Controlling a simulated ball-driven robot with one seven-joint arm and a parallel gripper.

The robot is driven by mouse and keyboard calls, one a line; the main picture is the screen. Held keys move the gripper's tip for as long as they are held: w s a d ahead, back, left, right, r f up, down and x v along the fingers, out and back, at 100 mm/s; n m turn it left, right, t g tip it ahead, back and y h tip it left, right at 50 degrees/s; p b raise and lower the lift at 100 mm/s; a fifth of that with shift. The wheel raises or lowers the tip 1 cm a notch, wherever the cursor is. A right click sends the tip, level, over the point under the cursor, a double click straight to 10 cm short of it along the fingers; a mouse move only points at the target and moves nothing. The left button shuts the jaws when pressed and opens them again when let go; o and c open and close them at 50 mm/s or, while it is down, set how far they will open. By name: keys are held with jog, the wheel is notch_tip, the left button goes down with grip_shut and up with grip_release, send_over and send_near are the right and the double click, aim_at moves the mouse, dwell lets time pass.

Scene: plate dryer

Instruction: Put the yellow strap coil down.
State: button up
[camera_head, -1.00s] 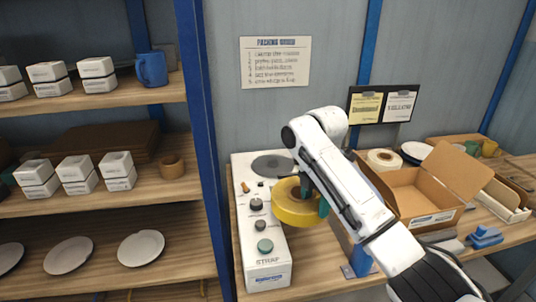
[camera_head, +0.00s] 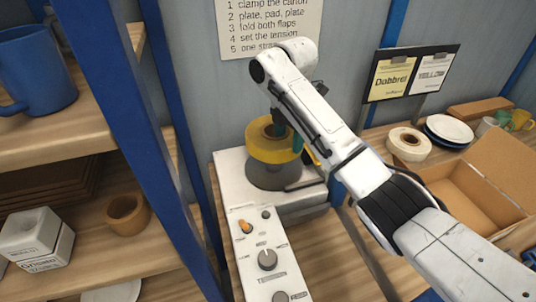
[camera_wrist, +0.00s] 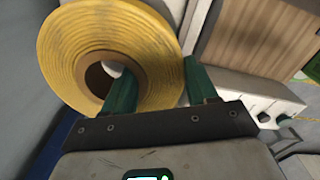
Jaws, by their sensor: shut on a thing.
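The yellow strap coil (camera_head: 268,150) is at the back of the white strapping machine (camera_head: 228,178), directly over its round dark grey disc (camera_head: 274,176). I cannot tell whether the coil rests on the disc or hangs just above it. My gripper (camera_head: 290,138) is shut on the coil's ring wall. In the wrist view, the coil (camera_wrist: 165,45) fills the upper left. One green finger of my gripper (camera_wrist: 163,78) is in the coil's brown core hole and the other is outside the rim.
The machine's knob panel (camera_head: 266,258) extends toward me. A blue shelf post (camera_head: 150,150) stands close on the left. On the right are a white roll (camera_head: 408,143), stacked plates (camera_head: 447,130) and an open carton (camera_head: 470,195). A wall board (camera_head: 410,73) hangs behind.

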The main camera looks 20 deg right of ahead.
jog(key=f, duration=0.5)
jog(key=shift+w+f, duration=0.15)
jog(key=shift+w, duration=0.2)
jog(key=shift+f+p, duration=0.35)
jog(key=shift+f, duration=1.9)
jog(key=shift+s+f, duration=0.1)
jog(key=shift+f, duration=0.05)
jog(key=o, duration=1.5)
notch_tip(320, 180, up, 12)
jog(key=shift+r+p, duration=0.15)
jog(key=shift+p, duration=0.15)
